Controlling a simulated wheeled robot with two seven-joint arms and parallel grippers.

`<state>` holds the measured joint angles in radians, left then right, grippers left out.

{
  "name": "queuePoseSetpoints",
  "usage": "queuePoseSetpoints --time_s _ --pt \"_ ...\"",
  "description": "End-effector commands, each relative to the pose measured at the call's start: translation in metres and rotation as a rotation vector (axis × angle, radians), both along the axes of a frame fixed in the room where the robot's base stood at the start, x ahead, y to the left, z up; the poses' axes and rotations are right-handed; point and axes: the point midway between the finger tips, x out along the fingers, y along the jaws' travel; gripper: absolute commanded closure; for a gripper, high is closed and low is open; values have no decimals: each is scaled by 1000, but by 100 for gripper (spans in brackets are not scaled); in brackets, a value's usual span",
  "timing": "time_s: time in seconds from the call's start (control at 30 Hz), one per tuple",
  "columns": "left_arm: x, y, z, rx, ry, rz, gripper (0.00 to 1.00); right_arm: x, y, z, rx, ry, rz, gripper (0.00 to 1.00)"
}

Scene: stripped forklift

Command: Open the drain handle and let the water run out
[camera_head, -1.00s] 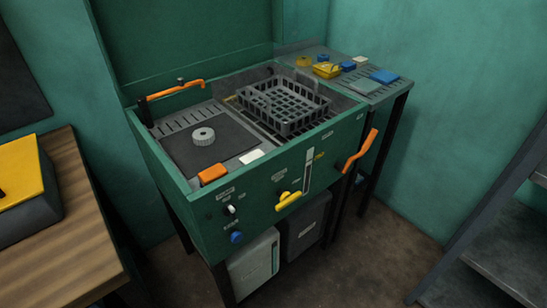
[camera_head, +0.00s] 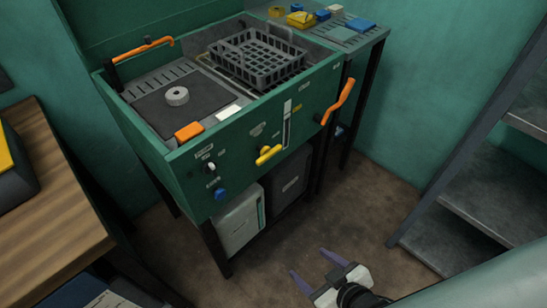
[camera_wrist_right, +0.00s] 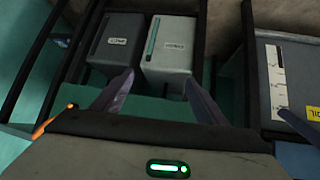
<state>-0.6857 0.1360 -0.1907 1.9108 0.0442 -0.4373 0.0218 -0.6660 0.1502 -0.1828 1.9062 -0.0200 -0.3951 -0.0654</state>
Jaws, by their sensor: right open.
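A green wash station (camera_head: 180,185) stands at the centre left of the head view. On its front is a yellow lever handle (camera_head: 268,155), lying slightly tilted, and a larger orange handle (camera_head: 338,100) is at its right end. The labels are too small to read, so I cannot tell which is the drain handle. My right gripper (camera_head: 308,261) is open and empty, low in front of the station and apart from both handles. Its fingers also show in the right wrist view (camera_wrist_right: 160,78). No running water is visible. My left gripper is out of view.
A grey basket (camera_head: 258,60) and an orange block (camera_head: 188,131) sit on the station. A white bin (camera_head: 238,222) and a dark bin (camera_head: 288,185) stand under it. A wooden bench (camera_head: 50,210) is at left, metal shelves (camera_head: 490,180) at right. Floor between is clear.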

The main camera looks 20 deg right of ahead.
Motion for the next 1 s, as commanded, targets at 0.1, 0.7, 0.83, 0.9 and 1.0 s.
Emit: queuePoseSetpoints --time_s 0.1,0.7,0.83,0.9,1.0 --pt "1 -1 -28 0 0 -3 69 51 -31 5 -345 -228 205 13" --pt "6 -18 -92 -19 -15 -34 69 182 -43 101 -2676 -1043 1125 9" --pt "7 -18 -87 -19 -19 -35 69 189 -40 103 2725 1043 -1135 9" --pt "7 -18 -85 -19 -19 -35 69 196 -36 105 2726 1044 -1133 9" --pt "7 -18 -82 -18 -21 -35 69 211 -28 106 2727 1043 -1134 9"
